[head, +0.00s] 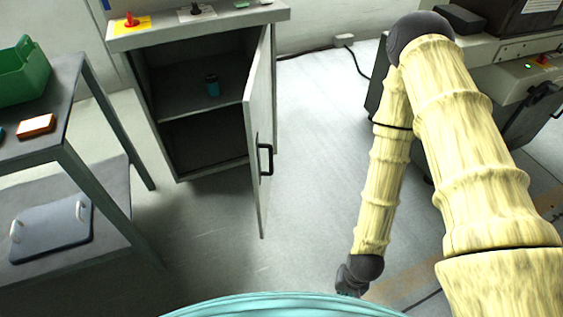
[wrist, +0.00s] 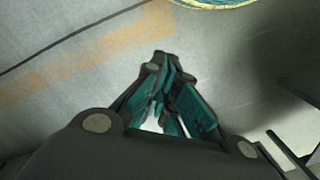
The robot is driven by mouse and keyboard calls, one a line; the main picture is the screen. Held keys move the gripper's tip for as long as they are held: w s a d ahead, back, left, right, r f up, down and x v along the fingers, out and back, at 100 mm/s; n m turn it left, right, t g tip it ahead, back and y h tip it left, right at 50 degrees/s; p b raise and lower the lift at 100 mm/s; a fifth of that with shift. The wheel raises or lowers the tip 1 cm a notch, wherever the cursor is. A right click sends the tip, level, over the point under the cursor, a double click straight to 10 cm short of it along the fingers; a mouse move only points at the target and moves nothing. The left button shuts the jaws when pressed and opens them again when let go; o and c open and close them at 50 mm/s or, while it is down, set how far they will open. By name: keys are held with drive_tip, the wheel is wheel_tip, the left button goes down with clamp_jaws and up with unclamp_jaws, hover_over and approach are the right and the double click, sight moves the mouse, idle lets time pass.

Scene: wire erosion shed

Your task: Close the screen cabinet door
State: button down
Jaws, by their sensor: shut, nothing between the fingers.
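The screen cabinet (head: 213,175) stands at the upper left in the head view. Its door (head: 262,130) is swung wide open toward me, hinged on the right side, with a dark bar handle (head: 266,159) on its right-hand face.
A grey table (head: 70,110) with a green bin (head: 22,75) stands at the left. A machine with a dark box (head: 525,20) is at the upper right. Bare floor (head: 315,150) lies between the door and my arm. A black cable runs along the back wall.

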drive_tip(key=w+a+r+m+y+p, duration=0.2)
drive_tip(key=w+a+r+m, duration=0.3)
drive_tip(key=w, duration=0.4)
drive_tip(key=w+a+r+m+y+p, duration=0.1)
drive_tip(key=w+a+r+m+y, duration=0.1)
drive_tip(key=w+r+m, duration=0.6)
drive_tip(key=w+a+r+m+t+y+p, duration=0.1)
drive_tip(key=w+a+r+m+y+p, duration=0.2)
drive_tip(key=w+r, duration=1.2)
drive_tip(key=y, duration=0.1)
approach(257, 171)
wheel_tip(257, 171, down, 2)
drive_tip(key=s, duration=0.1)
drive_tip(key=shift+w+a+f, duration=0.1)
drive_tip(key=shift+a+f, duration=0.05)
drive_tip(key=shift+a, duration=0.65)
drive_tip(key=shift+w+a+f, duration=0.1)
drive_tip(key=shift+a, duration=0.75)
drive_tip(key=shift+a, duration=0.15)
